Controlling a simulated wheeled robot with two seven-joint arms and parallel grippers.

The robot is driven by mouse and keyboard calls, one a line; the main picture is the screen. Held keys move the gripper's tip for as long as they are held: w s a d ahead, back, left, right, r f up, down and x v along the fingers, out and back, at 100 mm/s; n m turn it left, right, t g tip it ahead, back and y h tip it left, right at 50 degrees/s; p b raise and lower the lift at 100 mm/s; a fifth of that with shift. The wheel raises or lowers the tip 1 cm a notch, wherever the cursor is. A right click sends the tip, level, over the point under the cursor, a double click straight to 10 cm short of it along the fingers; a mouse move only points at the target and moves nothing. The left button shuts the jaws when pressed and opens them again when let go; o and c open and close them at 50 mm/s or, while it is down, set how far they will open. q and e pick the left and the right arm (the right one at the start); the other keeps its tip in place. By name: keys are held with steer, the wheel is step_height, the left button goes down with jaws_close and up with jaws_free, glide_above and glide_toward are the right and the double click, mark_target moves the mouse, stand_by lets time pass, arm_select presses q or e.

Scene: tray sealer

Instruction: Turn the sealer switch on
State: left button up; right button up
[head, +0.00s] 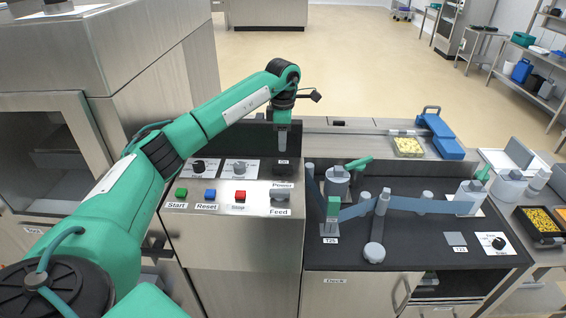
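A steel control panel (226,222) stands in front of me, with green, blue and red buttons labelled Start, Reset and Stop. A dark power switch (283,161) sits at its right back, above a label reading Power. My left gripper (283,146) points down just above and behind the power switch. Its fingers are too small to judge. My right gripper is out of view.
Two dials (198,166) sit behind the buttons. The deck (440,262) carries a blue film web, rollers and green-handled parts. A tray of yellow pieces (407,146) lies on the conveyor behind, beside a blue frame (442,136). A steel cabinet stands left.

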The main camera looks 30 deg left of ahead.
mark_target(283, 166)
arm_select(q)
step_height(283, 166, down, 10)
steer(key=shift+r+p, duration=0.1)
steer(key=shift+p, duration=1.05)
steer(key=shift+c, duration=0.2)
jaws_close()
